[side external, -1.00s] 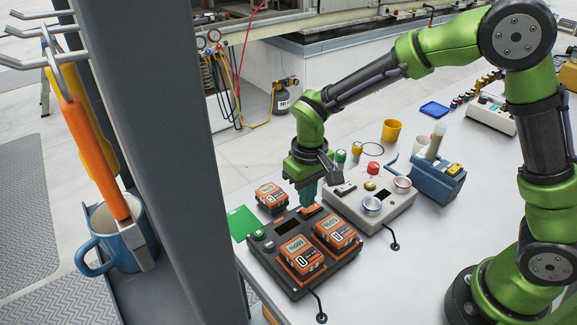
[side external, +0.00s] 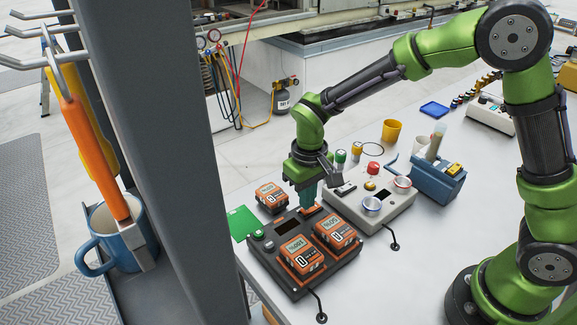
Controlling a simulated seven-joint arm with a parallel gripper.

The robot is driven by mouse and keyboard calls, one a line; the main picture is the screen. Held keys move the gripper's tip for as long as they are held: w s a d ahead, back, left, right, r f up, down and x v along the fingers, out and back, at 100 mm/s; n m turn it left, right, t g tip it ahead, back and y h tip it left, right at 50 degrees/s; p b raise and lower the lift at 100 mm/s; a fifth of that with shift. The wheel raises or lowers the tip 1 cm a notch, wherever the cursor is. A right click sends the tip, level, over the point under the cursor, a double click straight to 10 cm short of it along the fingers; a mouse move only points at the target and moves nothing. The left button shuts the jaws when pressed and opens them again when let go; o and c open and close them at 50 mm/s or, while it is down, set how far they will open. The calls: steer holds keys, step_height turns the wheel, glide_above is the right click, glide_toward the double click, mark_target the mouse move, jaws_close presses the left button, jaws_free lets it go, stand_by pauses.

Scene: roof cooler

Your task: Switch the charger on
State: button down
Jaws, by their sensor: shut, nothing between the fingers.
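The charger (side external: 287,284) is a dark grey box on the bench in the side external view. Two orange and black battery packs, a front one (side external: 301,258) and a right one (side external: 335,232), sit in its bays. Its top has a dark display (side external: 288,226), a green button (side external: 257,234) at the left and an orange part (side external: 310,210) at the back right. My gripper (side external: 308,203) points down, shut and empty, at this orange part. I cannot tell whether the fingertips touch it, as they partly hide it.
A loose battery pack (side external: 270,198) and a green card (side external: 242,223) lie beside the charger. A grey control box (side external: 372,208) with knobs and a red button stands close to its right. A blue holder (side external: 438,184) and a yellow cup (side external: 391,131) stand farther right. A grey post rises at the left.

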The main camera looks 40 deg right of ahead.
steer(key=shift+f, duration=0.75)
steer(key=shift+r, duration=3.55)
steer(key=shift+f, duration=0.1)
steer(key=s+d+r+m+t+y, duration=0.1)
steer(key=s+d+r+m+t, duration=0.1)
steer(key=s+r, duration=0.4)
steer(key=s+d+r+m+t+y, duration=0.1)
steer(key=s+d+r+m+t, duration=0.1)
steer(key=s+d+r+t, duration=0.3)
steer(key=s+d+r, duration=0.1)
steer(key=s+d, duration=0.1)
steer(key=s, duration=0.2)
steer(key=shift+s+d+r, duration=0.2)
steer(key=shift+s+d, duration=0.1)
